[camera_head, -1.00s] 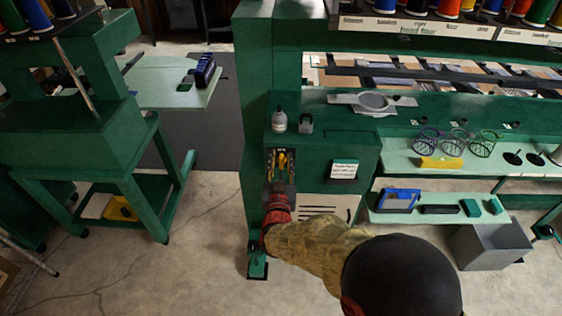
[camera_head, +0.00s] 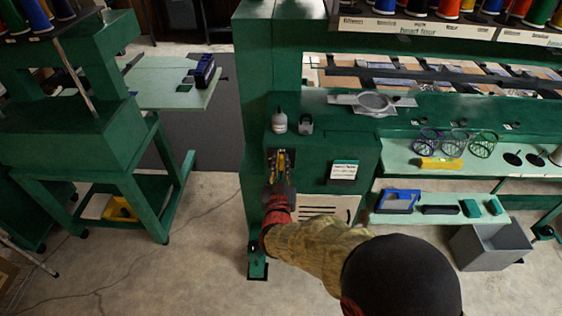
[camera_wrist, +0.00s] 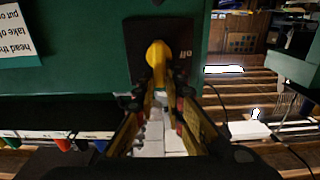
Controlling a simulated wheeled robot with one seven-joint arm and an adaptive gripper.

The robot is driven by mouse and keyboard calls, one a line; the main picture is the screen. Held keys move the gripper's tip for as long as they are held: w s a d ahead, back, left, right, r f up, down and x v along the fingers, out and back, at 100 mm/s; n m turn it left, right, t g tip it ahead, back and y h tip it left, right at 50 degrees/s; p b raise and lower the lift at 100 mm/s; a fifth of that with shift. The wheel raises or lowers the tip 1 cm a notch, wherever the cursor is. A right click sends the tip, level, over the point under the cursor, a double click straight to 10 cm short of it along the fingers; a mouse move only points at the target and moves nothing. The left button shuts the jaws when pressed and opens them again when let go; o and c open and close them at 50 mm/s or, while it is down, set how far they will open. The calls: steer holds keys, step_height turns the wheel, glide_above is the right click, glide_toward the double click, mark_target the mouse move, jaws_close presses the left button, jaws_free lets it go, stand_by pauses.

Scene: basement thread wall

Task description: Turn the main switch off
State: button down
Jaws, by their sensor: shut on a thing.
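The main switch has a yellow handle (camera_wrist: 157,54) on a dark plate (camera_wrist: 136,40) with an "off" label beside it in the wrist view. In the head view the yellow handle (camera_head: 281,159) shows on the front of the green machine cabinet. My gripper (camera_wrist: 159,82) is shut on the yellow handle, with one finger on each side. In the head view my gripper (camera_head: 279,172) is at the switch and hides part of the plate. The handle's exact angle is hard to tell.
A white note (camera_head: 343,171) is on the cabinet, right of the switch. A bottle (camera_head: 279,122) and a padlock-like thing (camera_head: 306,124) stand on the ledge above. A shelf (camera_head: 470,219) with tools and a grey bin (camera_head: 490,247) are at right.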

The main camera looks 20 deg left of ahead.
steer(key=shift+a+n, duration=0.1)
steer(key=shift+n, duration=0.2)
steer(key=shift+s+a+f+n+p, duration=0.1)
steer(key=shift+a+f+n+p, duration=0.35)
steer(key=shift+n+p, duration=1.65)
steer(key=shift+s+a+f+n+p, duration=0.1)
steer(key=shift+a+f+n+p, duration=0.45)
steer(key=shift+n, duration=3.1)
steer(key=shift+s+a+f+n+p, duration=0.1)
steer(key=shift+a+f+n+p, duration=0.2)
steer(key=shift+n+p, duration=1.85)
steer(key=shift+f+n+b, duration=0.1)
steer(key=shift+n+b, duration=0.65)
steer(key=shift+n, duration=0.15)
steer(key=c, duration=2)
jaws_free()
steer(key=shift+o, duration=0.8)
